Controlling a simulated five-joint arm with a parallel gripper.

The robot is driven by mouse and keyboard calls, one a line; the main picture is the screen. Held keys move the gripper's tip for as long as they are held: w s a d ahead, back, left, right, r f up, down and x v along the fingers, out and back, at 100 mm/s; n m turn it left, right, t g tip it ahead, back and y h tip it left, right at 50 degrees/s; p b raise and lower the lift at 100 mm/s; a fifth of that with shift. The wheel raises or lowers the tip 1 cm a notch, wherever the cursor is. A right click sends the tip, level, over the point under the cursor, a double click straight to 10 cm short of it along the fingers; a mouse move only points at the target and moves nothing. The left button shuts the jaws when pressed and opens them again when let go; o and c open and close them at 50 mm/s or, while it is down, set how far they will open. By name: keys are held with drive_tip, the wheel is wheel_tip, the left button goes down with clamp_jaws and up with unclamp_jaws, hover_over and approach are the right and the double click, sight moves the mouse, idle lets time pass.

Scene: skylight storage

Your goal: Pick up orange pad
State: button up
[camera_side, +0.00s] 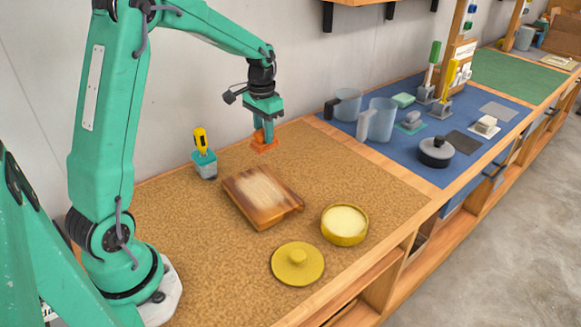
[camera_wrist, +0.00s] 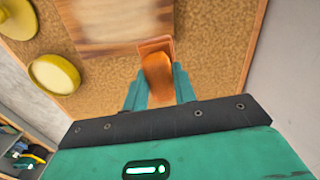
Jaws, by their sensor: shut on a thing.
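The orange pad (camera_side: 264,147) is at the lower end of my arm in the side view, above the back part of the brown cork surface. It has a flat base and a raised rounded part. My gripper (camera_side: 263,132) points down and is shut on that raised part. In the wrist view the orange pad (camera_wrist: 157,72) sits between the two green fingers of my gripper (camera_wrist: 158,88). The fingers cover part of its sides. I cannot tell for certain whether its base touches the cork.
A wooden board (camera_side: 262,196) lies in front of the pad. A teal cup with a yellow-handled tool (camera_side: 204,160) stands to the left. A yellow round dish (camera_side: 344,224) and a yellow lid (camera_side: 297,263) are nearer the front. Jugs (camera_side: 376,120) stand on the blue mat to the right.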

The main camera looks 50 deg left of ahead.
drive_tip(key=shift+d+r, duration=0.2)
drive_tip(key=shift+d, duration=0.15)
drive_tip(key=o, duration=0.5)
clamp_jaws()
